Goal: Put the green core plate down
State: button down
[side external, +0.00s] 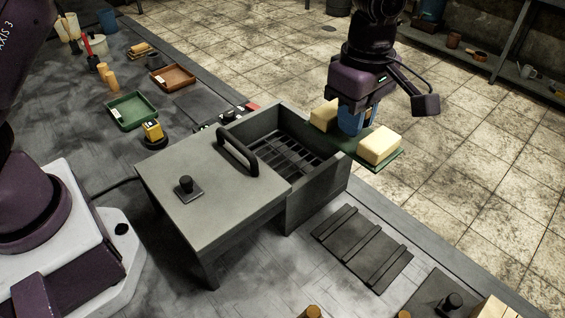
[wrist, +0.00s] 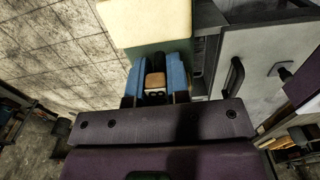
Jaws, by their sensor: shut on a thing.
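The green core plate (side external: 388,171) is a flat dark green plate with two pale cream blocks on it, one block (side external: 379,146) at the right end and the other (side external: 325,115) at the left. My gripper (side external: 354,130) has blue fingers and is shut on the plate between the blocks. The plate is held in the air by the open side of the grey box. In the wrist view, the blue fingers (wrist: 158,78) close around a small tan piece at the plate, and part of the plate (wrist: 160,52) shows beyond them with one cream block (wrist: 150,20).
A grey box (side external: 318,210) with a slatted rack inside stands beside the plate, its lid (side external: 205,195) to the left with a black handle. A dark ribbed mat (side external: 362,247) lies in front on the bench. Green (side external: 132,110) and brown (side external: 172,77) trays sit at the back left.

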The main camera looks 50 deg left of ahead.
jog(key=s+a, duration=0.2)
jog(key=a, duration=1.1)
jog(key=f, duration=1)
jog(key=a+f, duration=0.1)
jog(key=f, duration=0.4)
jog(key=shift+w+f, duration=0.1)
jog(key=shift+f, duration=0.15)
jog(key=c, duration=1.1)
grip_release()
